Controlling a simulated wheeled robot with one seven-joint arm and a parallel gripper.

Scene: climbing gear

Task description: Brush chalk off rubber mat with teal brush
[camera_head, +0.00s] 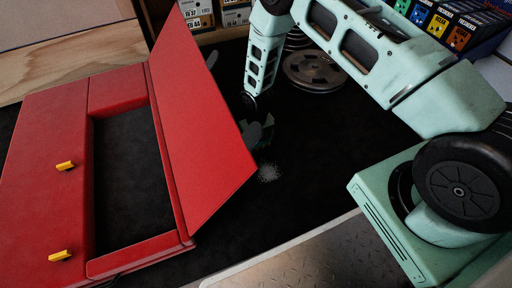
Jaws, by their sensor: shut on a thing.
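A pale patch of chalk (269,173) lies on the black rubber mat (310,150), right of the raised red panel. My gripper (258,122) is low over the mat, just behind the chalk in the picture. It is shut on the teal brush (257,136), a small dark teal shape partly hidden by the red panel's edge. The brush is small and dim, so I cannot tell whether its bristles touch the mat.
A red case (45,140) with yellow latches fills the left, its panel (195,120) standing up close to my gripper. Weight plates (314,72) lie behind. Boxes (450,25) stand at the back right. The mat right of the chalk is clear.

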